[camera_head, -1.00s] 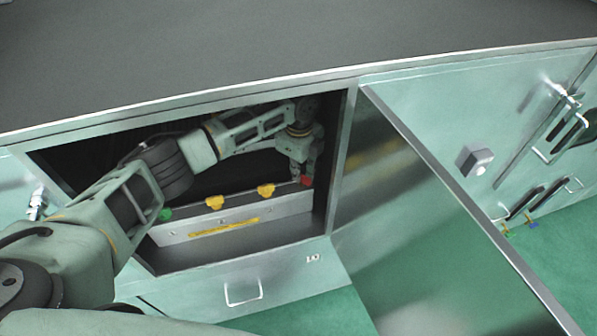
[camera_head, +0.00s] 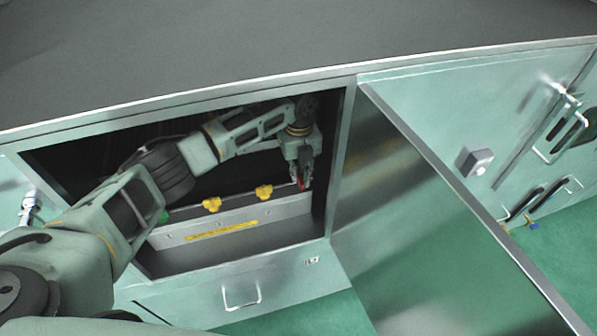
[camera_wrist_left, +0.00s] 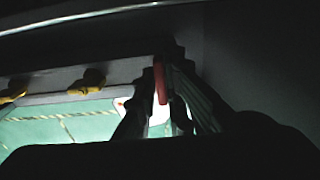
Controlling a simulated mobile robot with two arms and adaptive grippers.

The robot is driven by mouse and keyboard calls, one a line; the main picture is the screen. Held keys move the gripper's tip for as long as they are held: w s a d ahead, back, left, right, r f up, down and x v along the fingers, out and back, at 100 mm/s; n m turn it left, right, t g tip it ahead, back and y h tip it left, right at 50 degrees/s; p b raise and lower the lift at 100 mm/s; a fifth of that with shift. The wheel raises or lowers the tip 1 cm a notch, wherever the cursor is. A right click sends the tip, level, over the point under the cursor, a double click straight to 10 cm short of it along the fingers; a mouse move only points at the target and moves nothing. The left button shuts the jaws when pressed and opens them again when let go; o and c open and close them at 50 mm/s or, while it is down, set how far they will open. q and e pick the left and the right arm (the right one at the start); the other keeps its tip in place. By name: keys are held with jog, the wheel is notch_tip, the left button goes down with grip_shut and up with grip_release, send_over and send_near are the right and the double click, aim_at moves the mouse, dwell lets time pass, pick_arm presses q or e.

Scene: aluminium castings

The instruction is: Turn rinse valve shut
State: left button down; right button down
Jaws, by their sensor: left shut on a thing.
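A red valve handle (camera_head: 301,184) sits at the right end of a metal panel (camera_head: 290,209) inside the open cabinet. My left gripper (camera_head: 303,178) reaches in from the left and is shut on the red handle, its fingers covering much of it. In the left wrist view the red handle (camera_wrist_left: 161,82) stands upright between the dark fingers. Two yellow valve handles (camera_head: 211,205) (camera_head: 264,192) sit left of it on the same panel, and they also show in the wrist view (camera_wrist_left: 88,82). A green handle (camera_head: 164,216) is partly hidden behind my arm. My right gripper is not in view.
The cabinet opening has a metal frame (camera_head: 342,165) close to the right of my gripper. An open door (camera_head: 420,215) swings out on the right. A dark worktop (camera_head: 270,50) lies above the opening. A yellow label strip (camera_head: 222,230) runs along the panel.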

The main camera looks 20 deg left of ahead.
aim_at(299, 175)
pick_arm(q)
jog(key=shift+r, duration=0.1)
dwell(0.4)
jog(key=c, duration=1.8)
grip_release()
jog(key=shift+c, duration=0.2)
notch_tip(299, 175, up, 8)
jog(key=shift+f, duration=0.25)
